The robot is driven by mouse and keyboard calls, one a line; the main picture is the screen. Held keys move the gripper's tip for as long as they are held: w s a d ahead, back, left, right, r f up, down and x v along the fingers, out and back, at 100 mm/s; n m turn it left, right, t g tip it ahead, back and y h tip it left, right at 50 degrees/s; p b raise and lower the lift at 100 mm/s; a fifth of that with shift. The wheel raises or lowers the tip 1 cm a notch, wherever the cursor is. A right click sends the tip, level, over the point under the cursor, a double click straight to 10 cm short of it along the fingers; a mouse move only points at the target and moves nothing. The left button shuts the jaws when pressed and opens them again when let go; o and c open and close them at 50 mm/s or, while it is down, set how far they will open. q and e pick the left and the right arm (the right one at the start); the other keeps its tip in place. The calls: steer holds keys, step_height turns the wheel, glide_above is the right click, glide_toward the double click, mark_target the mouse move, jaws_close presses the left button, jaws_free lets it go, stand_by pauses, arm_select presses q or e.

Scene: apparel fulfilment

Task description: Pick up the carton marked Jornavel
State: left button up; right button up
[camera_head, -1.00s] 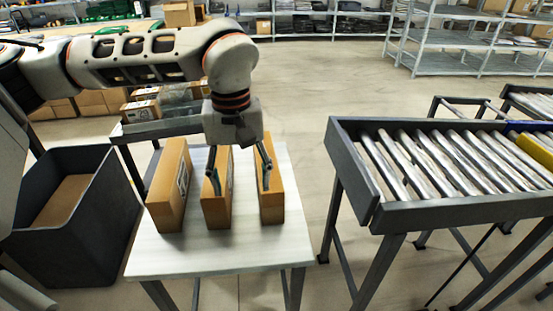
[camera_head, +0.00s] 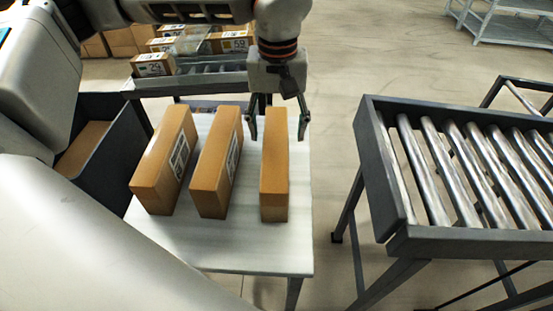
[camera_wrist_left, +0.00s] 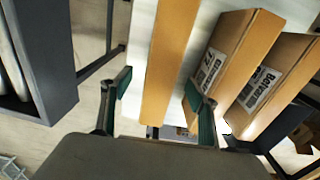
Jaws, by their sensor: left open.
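Three tall brown cartons stand in a row on a white table (camera_head: 215,255): a left carton (camera_head: 152,190), a middle carton (camera_head: 212,185) and a right carton (camera_head: 274,185). I cannot read Jornavel on any of them. In the left wrist view, the left carton's label (camera_wrist_left: 260,88) seems to start with "Belvar"; the middle carton's label (camera_wrist_left: 210,70) is not clearly legible. The right carton (camera_wrist_left: 168,60) shows no label. My left gripper (camera_head: 278,140) is open, its fingers on either side of the right carton's far end, not visibly clamped. My right gripper is out of view.
A roller conveyor (camera_head: 395,215) stands right of the table, across a floor gap. A dark bin (camera_head: 120,150) is at the left. More cartons (camera_head: 153,65) sit behind the table. The left and middle cartons stand close together.

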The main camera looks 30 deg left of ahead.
mark_target(276, 143)
arm_select(q)
steer(key=f, duration=0.3)
steer(key=shift+s+a+f, duration=0.15)
steer(key=shift+s+f, duration=0.05)
steer(key=shift+f, duration=0.2)
steer(key=shift+w+f+b, duration=0.1)
steer(key=shift+f+b, duration=0.2)
steer(key=shift+f, duration=0.2)
jaws_close()
steer(key=shift+r, duration=0.15)
